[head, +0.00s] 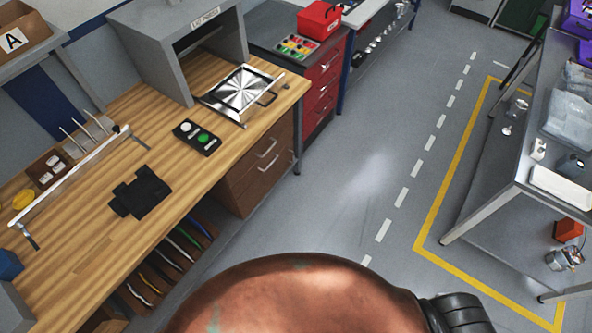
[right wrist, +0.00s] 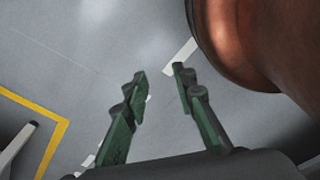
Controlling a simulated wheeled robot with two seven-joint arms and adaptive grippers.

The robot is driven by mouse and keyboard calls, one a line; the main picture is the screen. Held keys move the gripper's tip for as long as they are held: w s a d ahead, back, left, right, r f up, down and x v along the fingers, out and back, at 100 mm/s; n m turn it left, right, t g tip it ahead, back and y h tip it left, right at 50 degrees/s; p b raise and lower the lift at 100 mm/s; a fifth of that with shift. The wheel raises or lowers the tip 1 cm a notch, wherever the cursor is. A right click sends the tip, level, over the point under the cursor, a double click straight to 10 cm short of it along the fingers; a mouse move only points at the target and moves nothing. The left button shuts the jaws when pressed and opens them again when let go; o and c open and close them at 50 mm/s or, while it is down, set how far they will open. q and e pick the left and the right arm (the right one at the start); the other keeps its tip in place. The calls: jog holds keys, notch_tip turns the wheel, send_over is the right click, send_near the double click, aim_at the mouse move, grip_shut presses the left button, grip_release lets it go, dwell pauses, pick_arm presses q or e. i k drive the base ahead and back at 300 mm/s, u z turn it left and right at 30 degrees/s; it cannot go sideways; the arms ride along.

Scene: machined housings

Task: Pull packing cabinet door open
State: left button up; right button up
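A grey box-shaped cabinet (head: 180,45) with a small label above its opening stands at the back of the wooden bench. A shiny metal panel (head: 238,90) with a dark handle lies flat or nearly flat in front of that opening; I cannot tell whether it is the cabinet's door. Wooden drawer fronts (head: 262,165) with metal handles sit under the bench. My right gripper (right wrist: 159,72) is open and empty above the floor in the right wrist view, with no cabinet near it there. My left gripper is not in view.
The wooden bench (head: 85,265) holds a button box (head: 197,138), a black fixture (head: 140,192) and a metal rail (head: 70,180). A red drawer unit (head: 322,85) stands behind. A grey table (head: 500,195) is at right. The aisle floor (head: 355,185) between is clear.

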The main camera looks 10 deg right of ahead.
aim_at(249, 199)
jog(key=z, duration=0.35)
jog(key=i, duration=1.1)
jog(key=u, duration=0.6)
